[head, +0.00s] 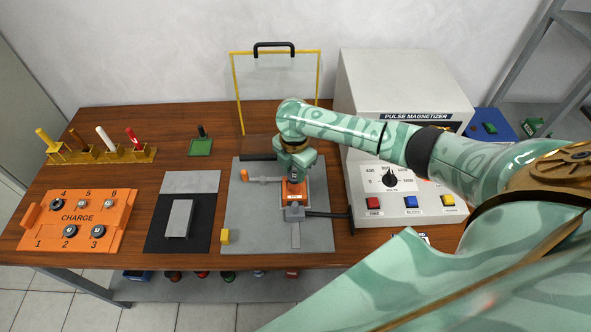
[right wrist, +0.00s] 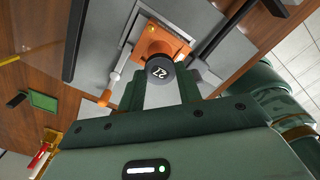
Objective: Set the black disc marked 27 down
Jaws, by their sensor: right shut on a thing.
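The black disc marked 27 (right wrist: 160,71) is between the fingertips of my right gripper (right wrist: 161,84) in the right wrist view, its number facing the camera. It lies in line with the orange block (right wrist: 150,42) of the grey fixture; I cannot tell whether it touches it. In the head view my right gripper (head: 296,172) points down just above the orange block (head: 294,192) on the grey plate (head: 240,208). The disc is hidden there by the gripper. My left gripper is not in view.
An orange CHARGE tray (head: 76,244) with several discs stands at the left. A dark mat with a grey block (head: 179,218) lies beside the plate. The pulse magnetizer (head: 400,80) stands at the right. A clear yellow-edged screen (head: 235,85) stands behind the fixture.

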